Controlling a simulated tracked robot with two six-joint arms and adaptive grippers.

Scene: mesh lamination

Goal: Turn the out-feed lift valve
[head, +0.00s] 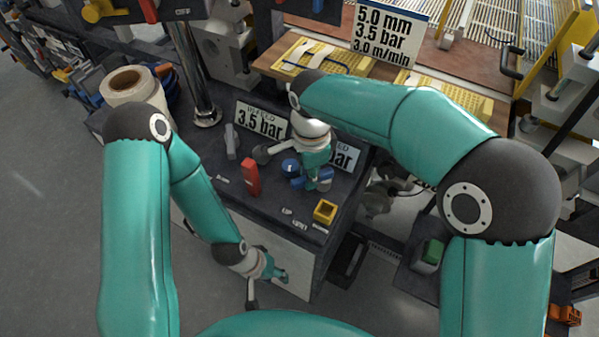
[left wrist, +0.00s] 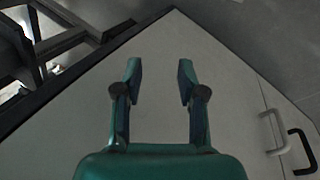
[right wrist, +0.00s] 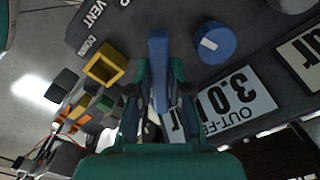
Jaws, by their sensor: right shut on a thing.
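A blue lever (right wrist: 158,62) on the dark console stands between my right gripper's fingers in the right wrist view, and they are shut on it. My right gripper (right wrist: 160,95) also shows in the head view, low over the console (head: 314,180). There, the lever is mostly hidden behind the gripper. A round blue knob (right wrist: 215,42) with a white mark is beside it; it also shows in the head view (head: 290,167). An out-feed plate (right wrist: 238,102) lies close by. My left gripper (left wrist: 158,80) is open and empty before the console's pale side panel (left wrist: 230,75).
An in-feed plate (head: 260,122) reading 3.5 bar, a grey lever (head: 231,142) and a red lever (head: 251,178) are left of my right gripper. A yellow square frame (head: 325,211) sits near the console's front edge. A white roll (head: 130,85) stands at left.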

